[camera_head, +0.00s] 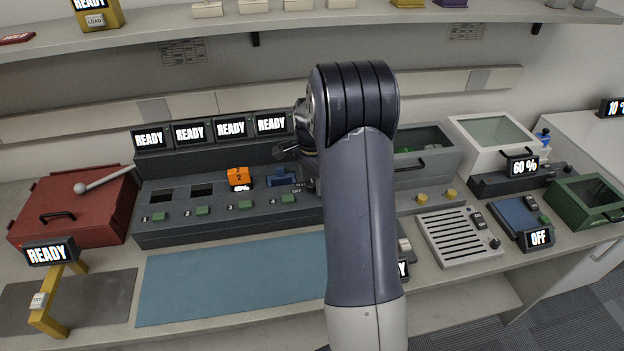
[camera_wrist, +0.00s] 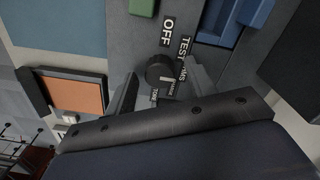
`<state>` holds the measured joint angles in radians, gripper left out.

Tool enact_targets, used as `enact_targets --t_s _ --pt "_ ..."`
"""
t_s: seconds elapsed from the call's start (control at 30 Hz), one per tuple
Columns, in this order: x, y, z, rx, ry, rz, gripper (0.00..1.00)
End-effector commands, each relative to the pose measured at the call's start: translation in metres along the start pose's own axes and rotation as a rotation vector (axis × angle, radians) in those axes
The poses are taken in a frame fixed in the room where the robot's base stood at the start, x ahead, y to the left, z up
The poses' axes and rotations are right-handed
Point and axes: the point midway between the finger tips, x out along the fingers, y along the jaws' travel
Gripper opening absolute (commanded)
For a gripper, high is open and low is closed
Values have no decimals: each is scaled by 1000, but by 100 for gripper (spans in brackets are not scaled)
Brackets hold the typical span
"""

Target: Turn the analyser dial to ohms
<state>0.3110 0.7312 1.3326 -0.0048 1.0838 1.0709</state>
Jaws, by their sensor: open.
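The analyser dial (camera_wrist: 159,70) is a small dark round knob on a grey panel in the wrist view. Labels OFF, TEST and a partly covered one that seems to read OHMS stand above and right of it, with smaller labels below. A pale mark shows on its lower right side; I cannot tell exactly which label it faces. My gripper (camera_wrist: 163,88) is open, one finger on each side of the dial; contact cannot be told. In the head view my arm hides the dial and my fingertips.
The grey bench unit (camera_head: 220,222) carries several READY screens, green buttons, an orange block (camera_head: 238,177) and a blue block (camera_head: 281,177). A blue mat (camera_head: 230,278) lies in front. A red box (camera_head: 75,210) stands left; a grey bin (camera_head: 425,155) stands right of my arm.

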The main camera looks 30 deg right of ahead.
Motion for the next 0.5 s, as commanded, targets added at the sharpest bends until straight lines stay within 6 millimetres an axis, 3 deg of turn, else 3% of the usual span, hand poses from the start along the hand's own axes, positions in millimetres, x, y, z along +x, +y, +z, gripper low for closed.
enact_targets --t_s 0.27,0.5 --pt "-12 -1 0 0 1 -2 52" --pt "-59 -1 0 0 2 -5 52"
